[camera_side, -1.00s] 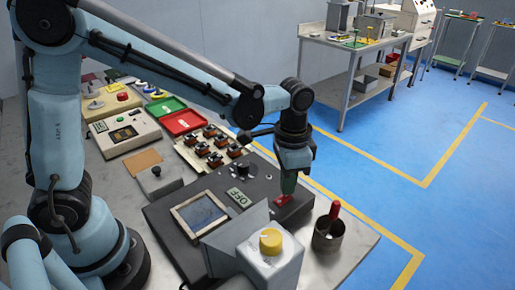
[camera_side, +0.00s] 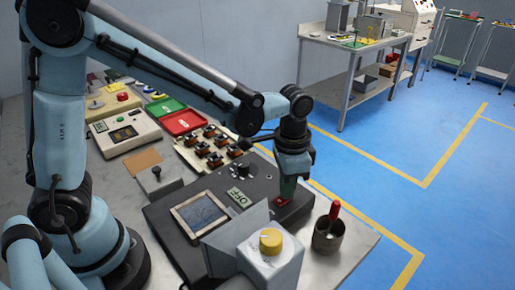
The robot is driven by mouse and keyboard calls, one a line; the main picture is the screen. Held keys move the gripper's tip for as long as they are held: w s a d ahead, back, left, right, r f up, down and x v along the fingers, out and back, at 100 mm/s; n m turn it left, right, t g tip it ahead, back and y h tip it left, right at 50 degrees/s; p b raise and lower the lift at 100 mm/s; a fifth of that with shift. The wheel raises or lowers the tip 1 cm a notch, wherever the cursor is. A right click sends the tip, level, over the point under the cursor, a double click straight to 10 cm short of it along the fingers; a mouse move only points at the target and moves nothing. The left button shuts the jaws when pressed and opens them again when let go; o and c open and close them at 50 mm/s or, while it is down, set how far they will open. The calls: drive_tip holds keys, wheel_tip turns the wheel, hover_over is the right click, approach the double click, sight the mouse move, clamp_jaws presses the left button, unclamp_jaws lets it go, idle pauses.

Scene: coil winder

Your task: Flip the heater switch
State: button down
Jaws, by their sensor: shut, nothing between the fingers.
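The heater switch appears to be the small red rocker (camera_side: 282,201) on the right part of a dark grey console (camera_side: 166,225). My gripper (camera_side: 287,196) points down at it with its tips shut and empty. The tips are at or just above the red switch and cover part of it; I cannot tell whether they touch. The console also bears a small green OFF label (camera_side: 239,197), a black knob (camera_side: 243,171) and a framed screen (camera_side: 200,213).
A grey box with a yellow knob (camera_side: 270,241) stands in front of the console. A metal cup (camera_side: 328,236) with a red-handled tool (camera_side: 335,209) stands to the right, close to my gripper. Red (camera_side: 183,122) and green trays (camera_side: 165,107) and a rack of coils (camera_side: 208,148) lie behind.

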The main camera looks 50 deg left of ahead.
wheel_tip(320, 180, up, 7)
idle(0.8)
drive_tip(key=s+a+r+n+t, duration=0.1)
drive_tip(key=s+a+n+t, duration=0.5)
drive_tip(key=a, duration=0.5)
drive_tip(key=shift+s+t, duration=0.6)
drive_tip(key=shift+s, duration=0.25)
drive_tip(key=c, duration=1.8)
unclamp_jaws()
drive_tip(key=shift+a, duration=0.1)
drive_tip(key=shift+c, duration=0.2)
